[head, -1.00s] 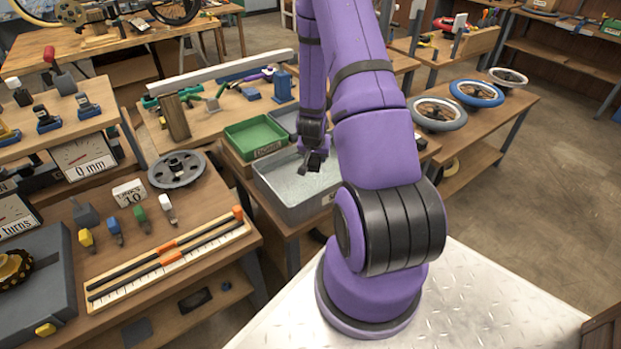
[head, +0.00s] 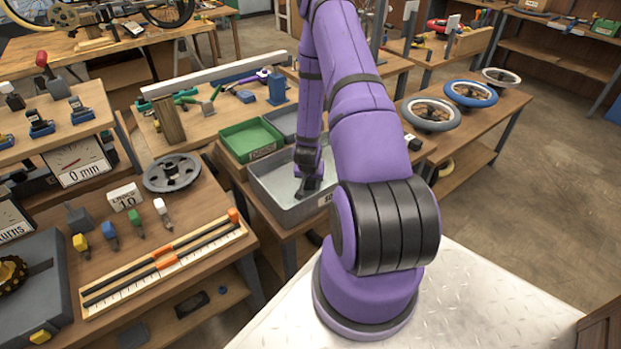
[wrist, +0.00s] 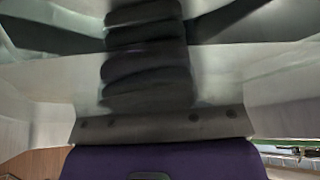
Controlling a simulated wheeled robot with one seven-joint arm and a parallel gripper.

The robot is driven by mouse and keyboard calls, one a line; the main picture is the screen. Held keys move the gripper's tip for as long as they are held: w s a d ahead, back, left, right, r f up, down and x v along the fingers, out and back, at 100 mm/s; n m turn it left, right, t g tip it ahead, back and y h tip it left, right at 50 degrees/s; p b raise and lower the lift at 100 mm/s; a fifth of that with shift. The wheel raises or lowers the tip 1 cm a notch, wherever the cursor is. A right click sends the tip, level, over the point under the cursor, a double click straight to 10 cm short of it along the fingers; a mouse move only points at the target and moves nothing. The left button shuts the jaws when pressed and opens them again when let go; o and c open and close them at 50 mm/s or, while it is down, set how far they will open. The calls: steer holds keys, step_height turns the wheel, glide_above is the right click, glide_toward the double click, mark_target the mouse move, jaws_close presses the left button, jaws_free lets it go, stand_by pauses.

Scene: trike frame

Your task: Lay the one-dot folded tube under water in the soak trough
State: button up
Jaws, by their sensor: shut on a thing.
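The soak trough (head: 290,217) is a grey metal box at the front of the middle bench, and its pale walls fill much of the wrist view (wrist: 40,85). My gripper (head: 308,188) points down inside the trough, near its floor. In the wrist view a dark, ribbed stack, apparently the folded tube (wrist: 147,60), lies between dark finger shapes, and my gripper is shut on it. Its dot mark does not show. In the head view the tube cannot be made out against the dark gripper. The waterline is unclear, so I cannot tell how deep the tube is.
A green tray (head: 250,139) and a small grey tray (head: 284,122) adjoin the trough's far side. A tool bench stands behind. Wheels (head: 431,114) lie on the right bench.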

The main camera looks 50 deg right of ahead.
steer(key=shift+f, duration=0.15)
steer(key=o, duration=1)
steer(key=shift+c, duration=0.2)
